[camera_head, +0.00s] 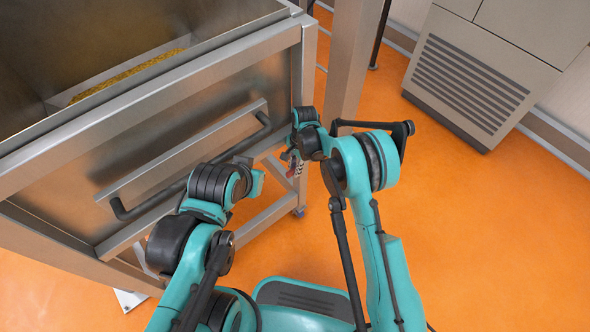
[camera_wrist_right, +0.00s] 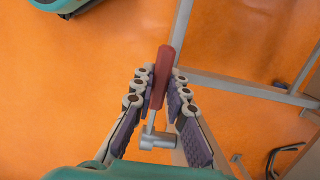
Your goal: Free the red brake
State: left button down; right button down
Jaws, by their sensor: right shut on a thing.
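The red brake (camera_wrist_right: 160,78) shows in the right wrist view as a red handle on a thin metal shaft that joins a grey metal cylinder. My right gripper (camera_wrist_right: 159,73) is shut on its handle, with one jointed finger on each side. In the head view the right gripper (camera_head: 293,163) is low beside the corner of the steel cart (camera_head: 301,60), and only a small bit of red shows there. My left arm ends near the cart's dark push bar (camera_head: 180,182). Its fingers are mostly hidden behind the wrist, so I cannot tell what they touch.
A grey vented cabinet (camera_head: 470,75) is at the upper right. The orange floor (camera_head: 490,230) at right is clear.

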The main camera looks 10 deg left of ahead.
jog(key=shift+w+r, duration=0.1)
dwell(0.4)
jog(key=c, duration=1.5)
grip_release()
jog(key=shift+r, duration=0.1)
notch_tip(320, 180, up, 10)
jog(key=shift+f, duration=0.1)
jog(key=shift+d, duration=0.1)
